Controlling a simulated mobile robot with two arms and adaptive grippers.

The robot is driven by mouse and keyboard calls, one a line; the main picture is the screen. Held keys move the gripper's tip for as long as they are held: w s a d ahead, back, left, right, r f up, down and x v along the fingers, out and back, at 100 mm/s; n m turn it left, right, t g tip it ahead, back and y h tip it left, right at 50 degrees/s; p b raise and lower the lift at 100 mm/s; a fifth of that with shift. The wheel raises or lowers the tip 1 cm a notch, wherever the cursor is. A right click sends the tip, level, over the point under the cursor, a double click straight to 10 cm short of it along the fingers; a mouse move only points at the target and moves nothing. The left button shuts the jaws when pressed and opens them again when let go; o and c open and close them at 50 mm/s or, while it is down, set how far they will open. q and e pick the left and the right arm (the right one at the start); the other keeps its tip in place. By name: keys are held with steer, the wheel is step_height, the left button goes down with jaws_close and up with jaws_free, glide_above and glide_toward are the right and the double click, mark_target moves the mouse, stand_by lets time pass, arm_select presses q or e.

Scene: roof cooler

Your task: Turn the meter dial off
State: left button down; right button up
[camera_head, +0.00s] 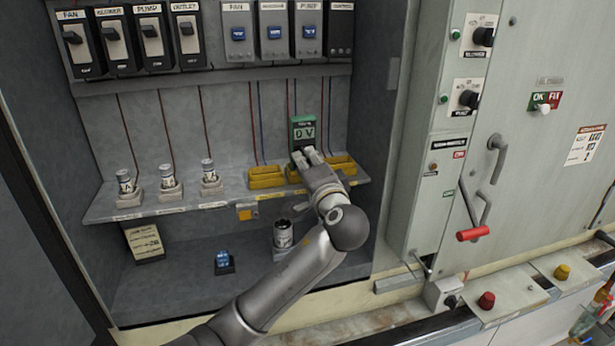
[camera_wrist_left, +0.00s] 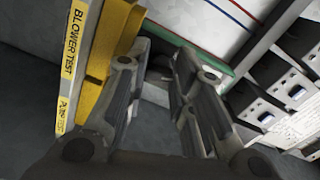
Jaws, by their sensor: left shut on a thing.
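The meter (camera_head: 303,129) is a small green box with a display, standing upright on the shelf at the back of the cabinet. The display seems to read 0 V. My left gripper (camera_head: 308,156) reaches up from below to the meter's lower front, and it covers the dial there. Its fingers are shut on the dial, which is mostly hidden. In the left wrist view my left gripper (camera_wrist_left: 160,72) shows both fingers close to the meter's front, with a strip of the green meter case (camera_wrist_left: 222,80) beside them. The dial's setting cannot be read. My right gripper is not in view.
Yellow trays (camera_head: 266,177) flank the gripper on the shelf; the labelled tray (camera_wrist_left: 95,60) is very close to the fingers. Several fuses (camera_head: 168,178) stand at left on the shelf. Switches (camera_head: 150,40) line the top. A red-handled lever (camera_head: 473,233) is at right.

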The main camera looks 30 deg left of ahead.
arm_select(q)
steer(key=shift+w+d+f+n+b, duration=0.1)
steer(key=shift+n+b, duration=1.8)
steer(key=shift+n, duration=0.3)
steer(key=shift+f+n+b, duration=0.1)
steer(key=shift+n+b, duration=1.75)
steer(key=shift+n, duration=0.35)
steer(key=shift+r, duration=0.1)
steer(key=c, duration=1.2)
jaws_free()
steer(key=shift+c, duration=0.2)
